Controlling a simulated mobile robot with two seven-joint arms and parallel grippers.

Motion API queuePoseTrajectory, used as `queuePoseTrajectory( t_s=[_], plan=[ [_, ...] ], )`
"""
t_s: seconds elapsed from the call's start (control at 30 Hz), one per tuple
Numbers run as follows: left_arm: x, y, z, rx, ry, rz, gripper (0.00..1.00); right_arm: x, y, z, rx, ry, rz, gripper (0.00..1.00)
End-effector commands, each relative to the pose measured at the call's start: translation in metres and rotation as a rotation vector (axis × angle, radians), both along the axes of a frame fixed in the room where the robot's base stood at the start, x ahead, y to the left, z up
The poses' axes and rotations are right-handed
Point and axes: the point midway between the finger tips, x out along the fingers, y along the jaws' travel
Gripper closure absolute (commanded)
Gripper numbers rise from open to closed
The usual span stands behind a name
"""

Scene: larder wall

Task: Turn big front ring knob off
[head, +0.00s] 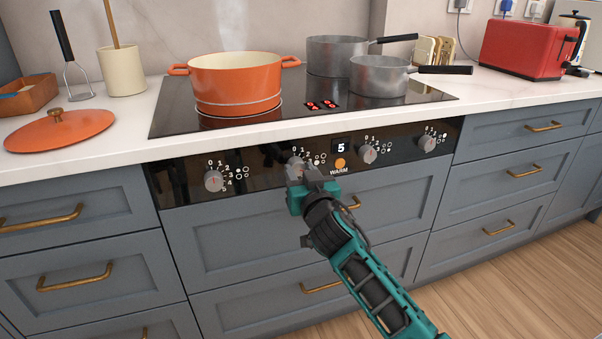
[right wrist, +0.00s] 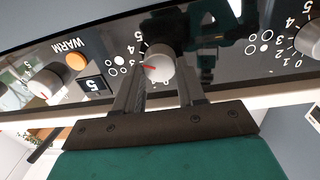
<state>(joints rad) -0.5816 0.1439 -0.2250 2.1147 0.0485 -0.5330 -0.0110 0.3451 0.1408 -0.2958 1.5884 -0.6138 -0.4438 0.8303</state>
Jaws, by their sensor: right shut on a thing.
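A row of grey control knobs runs along the black panel under the cooktop. My right gripper (head: 299,174) is at the second knob from the left and mostly hides it in the head view. In the right wrist view this knob (right wrist: 160,66) sits between the two fingers, which are shut on it. Its red pointer line shows, with the dial digits 4 and 5 beside it. The panel display (head: 341,148) reads 5; it also shows in the right wrist view (right wrist: 95,84). My left gripper is not in view.
Other knobs stand close by: the leftmost knob (head: 214,181), one right of the display (head: 368,154) and the rightmost (head: 427,144). An orange WARM button (head: 340,164) is beside my gripper. An orange pot (head: 236,82) and two grey pans stand on the cooktop (head: 170,122).

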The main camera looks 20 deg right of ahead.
Motion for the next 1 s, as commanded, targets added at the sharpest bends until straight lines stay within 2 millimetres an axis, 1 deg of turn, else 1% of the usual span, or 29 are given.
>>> queuePoseTrajectory(
  t_s=[0.27, 0.57, 1.0],
  plan=[
    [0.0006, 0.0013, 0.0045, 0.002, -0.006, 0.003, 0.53, -0.0003, 0.0001, -0.0008, -0.179, -0.003, -0.001, 0.91],
    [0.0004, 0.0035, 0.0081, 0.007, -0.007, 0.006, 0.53, -0.0002, 0.001, -0.0011, -0.461, -0.013, 0.0, 0.91],
    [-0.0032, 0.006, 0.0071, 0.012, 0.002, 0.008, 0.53, -0.0002, 0.0012, -0.0025, -0.882, -0.027, 0.0, 0.91]
  ],
)
